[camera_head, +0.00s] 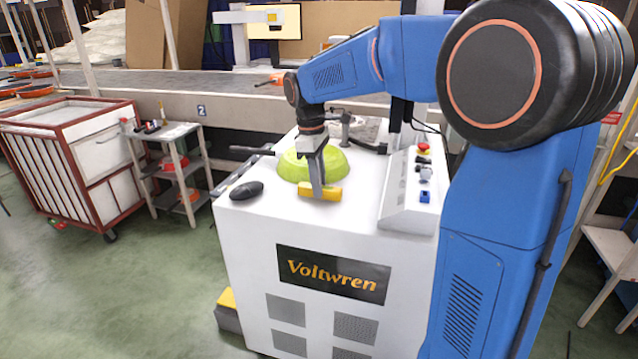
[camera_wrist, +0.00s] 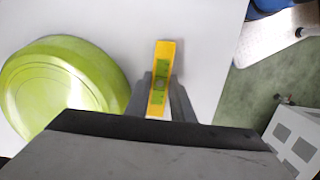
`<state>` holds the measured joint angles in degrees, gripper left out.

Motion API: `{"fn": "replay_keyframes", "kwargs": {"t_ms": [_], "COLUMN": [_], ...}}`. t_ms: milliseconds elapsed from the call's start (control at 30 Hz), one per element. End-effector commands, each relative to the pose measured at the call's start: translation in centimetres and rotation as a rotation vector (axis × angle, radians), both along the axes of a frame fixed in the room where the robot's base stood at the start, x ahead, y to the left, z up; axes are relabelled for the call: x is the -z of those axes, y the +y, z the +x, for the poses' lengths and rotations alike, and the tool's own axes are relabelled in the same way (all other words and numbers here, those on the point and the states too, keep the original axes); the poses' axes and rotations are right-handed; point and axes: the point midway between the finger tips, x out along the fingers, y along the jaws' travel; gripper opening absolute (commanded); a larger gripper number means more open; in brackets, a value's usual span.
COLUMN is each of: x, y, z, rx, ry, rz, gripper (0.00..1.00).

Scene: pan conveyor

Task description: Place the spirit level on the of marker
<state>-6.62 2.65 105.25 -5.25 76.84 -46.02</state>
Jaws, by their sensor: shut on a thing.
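The spirit level is yellow with a green middle; it shows at the front of the white cabinet top in the head view (camera_head: 329,194) and between my fingers in the wrist view (camera_wrist: 162,57). My gripper (camera_head: 318,190) points down and is shut on the spirit level, with a grey finger on each side of it in the wrist view (camera_wrist: 158,105). The level is at or just above the top; I cannot tell whether it touches. I cannot make out a marker in either view.
A lime green bowl-like thing (camera_head: 296,168) stands just behind the level, left of it in the wrist view (camera_wrist: 62,88). A black oval thing (camera_head: 246,190) lies at the left front corner. A sloped control box (camera_head: 408,200) stands right. The white top (camera_head: 285,205) is bare between them.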

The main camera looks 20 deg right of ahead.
Motion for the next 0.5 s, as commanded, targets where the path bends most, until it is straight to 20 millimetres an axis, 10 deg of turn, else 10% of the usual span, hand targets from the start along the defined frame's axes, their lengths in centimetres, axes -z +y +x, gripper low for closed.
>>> {"fn": "replay_keyframes", "kwargs": {"t_ms": [133,500], "x": [0.13,-0.27], "y": [0.0,0.01], "z": [0.0,0.04], "rx": [0.0,0.0], "ry": [0.0,-0.001], "rz": [0.0,0.0], "gripper": [0.4,0.4]}}
